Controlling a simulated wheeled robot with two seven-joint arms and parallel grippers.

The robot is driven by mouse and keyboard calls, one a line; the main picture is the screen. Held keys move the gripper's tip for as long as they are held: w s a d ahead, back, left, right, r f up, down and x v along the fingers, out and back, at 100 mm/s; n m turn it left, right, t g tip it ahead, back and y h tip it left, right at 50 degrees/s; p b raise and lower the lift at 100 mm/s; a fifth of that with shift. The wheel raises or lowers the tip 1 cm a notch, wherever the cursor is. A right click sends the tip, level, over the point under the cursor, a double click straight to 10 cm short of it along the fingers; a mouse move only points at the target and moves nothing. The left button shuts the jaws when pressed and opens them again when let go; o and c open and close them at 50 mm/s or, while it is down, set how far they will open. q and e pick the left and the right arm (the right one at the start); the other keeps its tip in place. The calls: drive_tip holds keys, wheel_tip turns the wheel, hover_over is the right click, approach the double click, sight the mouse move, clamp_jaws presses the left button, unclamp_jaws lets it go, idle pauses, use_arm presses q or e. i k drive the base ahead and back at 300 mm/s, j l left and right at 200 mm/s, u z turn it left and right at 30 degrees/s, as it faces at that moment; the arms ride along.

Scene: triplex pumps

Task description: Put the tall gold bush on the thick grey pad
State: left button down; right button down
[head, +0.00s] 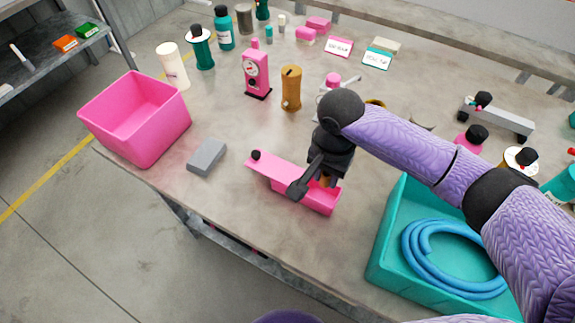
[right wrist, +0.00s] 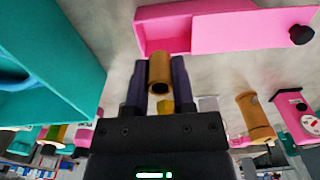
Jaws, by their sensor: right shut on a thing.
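The thick grey pad (head: 207,158) lies on the table between the pink bin and the pink tray, with nothing on it. My right gripper (head: 318,187) is over the right part of the long pink tray (head: 268,171), left of the teal bin. In the right wrist view, my right gripper (right wrist: 160,80) is shut on a hollow gold bush (right wrist: 159,68), which sits between its two fingers. In the head view the gripper mostly hides this bush. A larger gold cylinder (head: 291,90) stands upright farther back. My left gripper is not in view.
A pink bin (head: 137,124) stands at the table's left edge. A teal bin (head: 388,232) with a coiled blue hose (head: 452,258) is at front right. A pink gauge unit (head: 256,72) stands behind the pad. Bottles line the back. The table around the pad is clear.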

sight(205, 153)
drive_tip(key=i+j+z, duration=0.15)
drive_tip(key=j, duration=0.3)
drive_tip(key=i+j+z, duration=0.15)
drive_tip(key=j, duration=0.35)
drive_tip(key=j+z, duration=0.15)
drive_tip(key=j, duration=0.35)
drive_tip(key=i+j+z, duration=0.15)
drive_tip(key=j, duration=0.35)
